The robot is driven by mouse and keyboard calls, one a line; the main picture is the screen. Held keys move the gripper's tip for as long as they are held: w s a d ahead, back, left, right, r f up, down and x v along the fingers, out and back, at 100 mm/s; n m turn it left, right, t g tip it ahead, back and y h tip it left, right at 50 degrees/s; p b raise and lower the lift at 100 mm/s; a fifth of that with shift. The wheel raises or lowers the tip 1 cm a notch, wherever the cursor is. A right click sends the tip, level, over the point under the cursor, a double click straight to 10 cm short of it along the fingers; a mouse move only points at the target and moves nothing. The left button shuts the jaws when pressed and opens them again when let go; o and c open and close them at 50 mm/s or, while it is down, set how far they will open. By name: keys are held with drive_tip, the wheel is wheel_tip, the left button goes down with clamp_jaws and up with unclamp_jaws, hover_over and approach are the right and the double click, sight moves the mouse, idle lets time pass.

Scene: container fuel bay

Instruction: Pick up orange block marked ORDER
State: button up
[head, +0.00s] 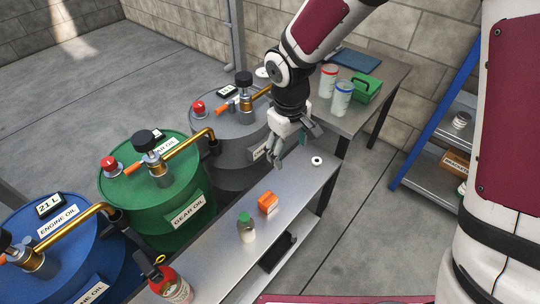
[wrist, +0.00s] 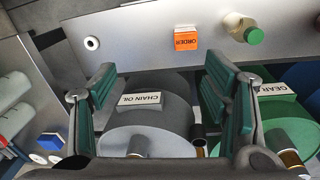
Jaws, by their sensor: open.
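The orange block (head: 268,203) sits on a metal bench, beside a green-capped bottle. In the wrist view the orange block (wrist: 186,38) shows the word ORDER on its face, and it lies beyond the fingertips, between their lines. My gripper (head: 291,152) is open and empty. It is above the bench's far part, up and to the right of the block in the head view. In the wrist view my gripper's green-padded fingers (wrist: 160,80) are spread wide, with nothing between them.
The bench (head: 302,191) also holds a bottle (head: 246,228), a white ring (head: 316,161) and a red-topped container (head: 172,285). Grey, green (head: 150,185) and blue drums with pumps stand along its left side. A side table (head: 385,78) holds cans and a green box.

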drive_tip(key=a+f+n+g+b, duration=0.15)
drive_tip(key=a+f, duration=0.35)
drive_tip(key=f, duration=0.6)
drive_tip(key=b, duration=0.3)
hover_over(268, 198)
drive_tip(key=shift+t+y, duration=0.25)
drive_tip(key=shift+y, duration=0.05)
wheel_tip(268, 198, down, 8)
drive_tip(key=shift+f+b, duration=0.95)
drive_tip(key=shift+f, duration=2.15)
drive_tip(key=c, duration=1.3)
